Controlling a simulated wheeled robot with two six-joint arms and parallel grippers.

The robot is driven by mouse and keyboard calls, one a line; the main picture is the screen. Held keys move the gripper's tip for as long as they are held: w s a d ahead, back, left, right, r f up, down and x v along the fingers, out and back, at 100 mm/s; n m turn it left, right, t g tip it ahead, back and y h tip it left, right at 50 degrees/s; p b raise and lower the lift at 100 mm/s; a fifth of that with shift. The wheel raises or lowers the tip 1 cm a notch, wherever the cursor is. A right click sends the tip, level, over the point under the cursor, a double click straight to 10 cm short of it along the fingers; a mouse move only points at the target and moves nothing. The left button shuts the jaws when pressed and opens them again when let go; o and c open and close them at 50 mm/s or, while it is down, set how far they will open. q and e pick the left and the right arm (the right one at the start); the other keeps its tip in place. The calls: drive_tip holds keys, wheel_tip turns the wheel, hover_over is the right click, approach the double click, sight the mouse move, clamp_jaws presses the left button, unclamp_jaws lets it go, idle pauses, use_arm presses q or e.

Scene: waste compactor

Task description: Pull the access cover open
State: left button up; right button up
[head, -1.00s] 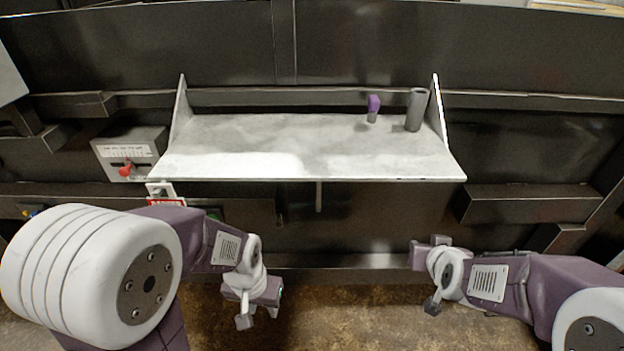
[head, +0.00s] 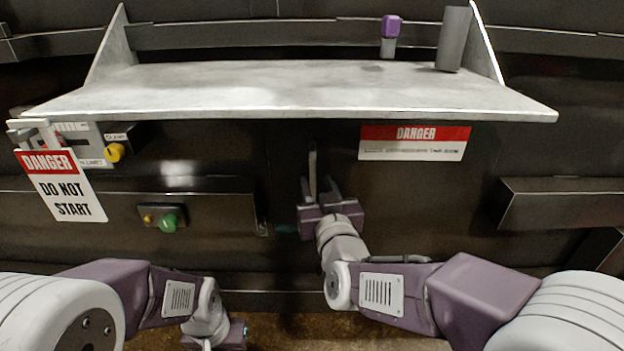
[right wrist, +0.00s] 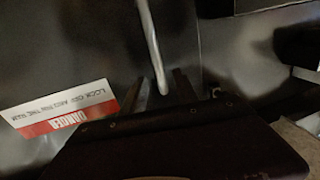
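The access cover (head: 400,190) seems to be the dark panel below the shelf, with a red and white danger label (head: 414,142). A thin grey upright handle (head: 312,165) stands out from it; it also shows in the right wrist view (right wrist: 150,40). My right gripper (head: 319,188) is at the handle's lower end with its fingers apart, one on each side of the bar. Its fingertips also show in the right wrist view (right wrist: 160,86). I cannot tell whether either finger touches the bar. My left gripper (head: 222,338) is low at the bottom edge, partly cut off, away from the cover.
A grey shelf (head: 290,90) juts out above the handle, carrying a purple-topped object (head: 390,36) and a grey cylinder (head: 453,38). At left are a "Do not start" tag (head: 62,187), a yellow knob (head: 114,152) and a green button (head: 168,223). A ledge (head: 560,205) sticks out at right.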

sight(313, 175)
drive_tip(key=w, duration=0.1)
drive_tip(key=w+b, duration=0.1)
drive_tip(key=w, duration=0.1)
drive_tip(key=w+a, duration=0.1)
drive_tip(key=w, duration=0.1)
drive_tip(key=shift+w+f, duration=0.1)
drive_tip(key=shift+w, duration=0.1)
clamp_jaws()
idle(1.1)
